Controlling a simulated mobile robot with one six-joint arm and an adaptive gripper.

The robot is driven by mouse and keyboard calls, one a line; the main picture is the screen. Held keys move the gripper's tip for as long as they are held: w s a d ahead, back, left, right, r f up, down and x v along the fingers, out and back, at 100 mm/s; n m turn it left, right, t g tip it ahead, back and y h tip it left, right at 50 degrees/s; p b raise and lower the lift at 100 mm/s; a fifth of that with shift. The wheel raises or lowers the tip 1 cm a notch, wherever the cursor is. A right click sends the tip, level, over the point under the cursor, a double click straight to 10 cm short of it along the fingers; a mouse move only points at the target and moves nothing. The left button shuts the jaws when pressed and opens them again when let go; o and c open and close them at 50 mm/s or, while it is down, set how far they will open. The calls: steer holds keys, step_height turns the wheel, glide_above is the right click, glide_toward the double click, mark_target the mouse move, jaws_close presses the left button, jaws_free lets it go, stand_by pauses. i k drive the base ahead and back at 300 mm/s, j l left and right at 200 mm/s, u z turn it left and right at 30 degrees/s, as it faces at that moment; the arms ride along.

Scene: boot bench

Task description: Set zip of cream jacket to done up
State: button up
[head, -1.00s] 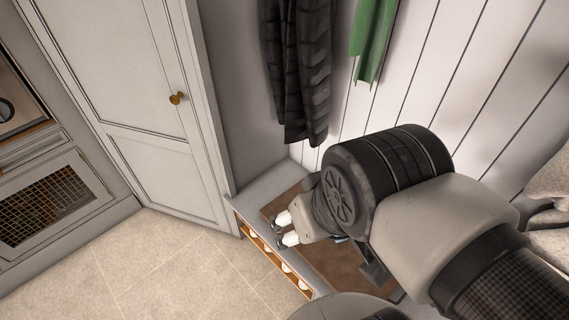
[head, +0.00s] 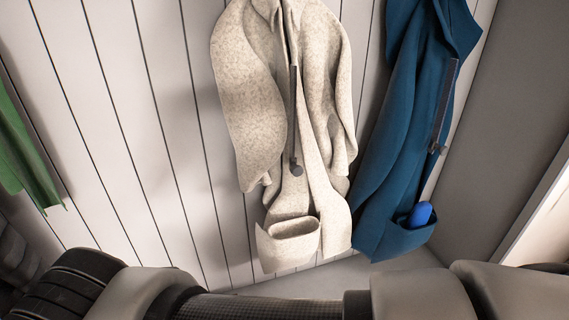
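The cream jacket (head: 250,85) hangs on the white boarded wall, near the middle of the head view. Its dark zip (head: 293,110) runs down the front, with a round pull (head: 297,170) at the lower end of the dark strip. Below the pull the front edges spread apart, and a pocket (head: 295,228) sits near the hem. My gripper is outside the head view now; only parts of my arm cross the bottom edge, apart from the jacket in the picture.
A blue jacket (head: 400,130) hangs to the right, with its own zip and a bright blue item (head: 419,215) in its pocket. A green garment (head: 22,155) hangs at far left. A grey side wall (head: 505,110) closes the right. The wall left of the cream jacket is bare.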

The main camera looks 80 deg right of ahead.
mark_target(297, 170)
steer(key=k+j+z, duration=0.15)
steer(key=z, duration=2.45)
